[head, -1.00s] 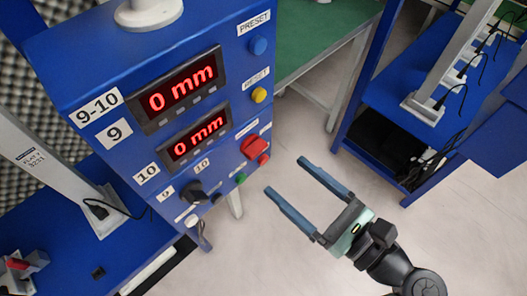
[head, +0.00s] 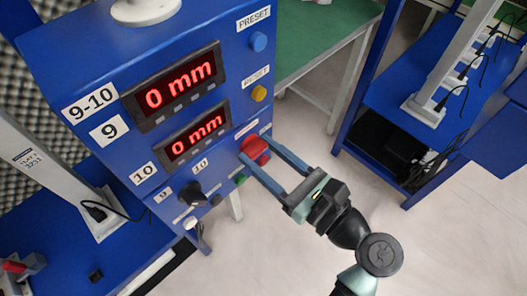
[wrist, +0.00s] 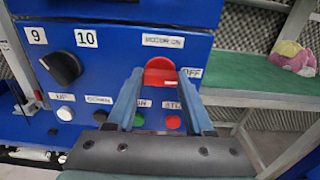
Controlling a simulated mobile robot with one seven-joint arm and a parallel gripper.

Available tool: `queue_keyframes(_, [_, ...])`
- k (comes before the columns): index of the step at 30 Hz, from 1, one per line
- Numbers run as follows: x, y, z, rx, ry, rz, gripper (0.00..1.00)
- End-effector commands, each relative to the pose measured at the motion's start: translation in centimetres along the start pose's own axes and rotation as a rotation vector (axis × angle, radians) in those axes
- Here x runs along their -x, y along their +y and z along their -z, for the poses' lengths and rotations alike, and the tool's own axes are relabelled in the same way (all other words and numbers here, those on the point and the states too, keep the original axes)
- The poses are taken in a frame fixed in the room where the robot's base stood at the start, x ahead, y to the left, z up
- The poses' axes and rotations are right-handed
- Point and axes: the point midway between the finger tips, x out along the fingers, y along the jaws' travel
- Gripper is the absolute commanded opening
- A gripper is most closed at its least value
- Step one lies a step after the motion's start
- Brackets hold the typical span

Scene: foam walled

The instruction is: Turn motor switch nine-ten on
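The motor switch is a red knob (head: 255,150) on the blue control box, below and right of the lower display. In the wrist view the red knob (wrist: 160,68) sits under a white label that seems to read "MOTOR ON", with an "OFF" label to its right. My gripper (head: 256,146) is open, its two blue fingers reaching toward the box, one on each side of the knob. In the wrist view my gripper (wrist: 161,80) has the knob between its fingertips, with gaps that look small. I cannot tell whether a finger touches it.
The box (head: 95,55) carries two red displays reading 0 mm, a blue button (head: 258,41) and a yellow button (head: 259,93). A black selector knob (wrist: 62,67) is left of the switch. Green (wrist: 138,120) and red (wrist: 173,122) buttons sit just below. Open floor lies right.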

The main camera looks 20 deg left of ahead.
Motion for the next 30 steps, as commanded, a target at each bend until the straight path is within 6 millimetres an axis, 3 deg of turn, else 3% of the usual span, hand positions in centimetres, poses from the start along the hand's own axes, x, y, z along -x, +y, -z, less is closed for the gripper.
queue_keyframes(1, [0.01, 0.00, 0.00, 0.000, 0.000, 0.000, 0.39])
queue_keyframes(8, [0.03, 0.01, 0.01, 0.000, 0.000, 0.000, 0.00])
queue_keyframes(20, [0.04, 0.04, -0.14, 0.076, 0.001, -0.001, 0.00])
queue_keyframes(30, [0.05, 0.04, -0.16, 0.342, 0.001, -0.001, 0.00])
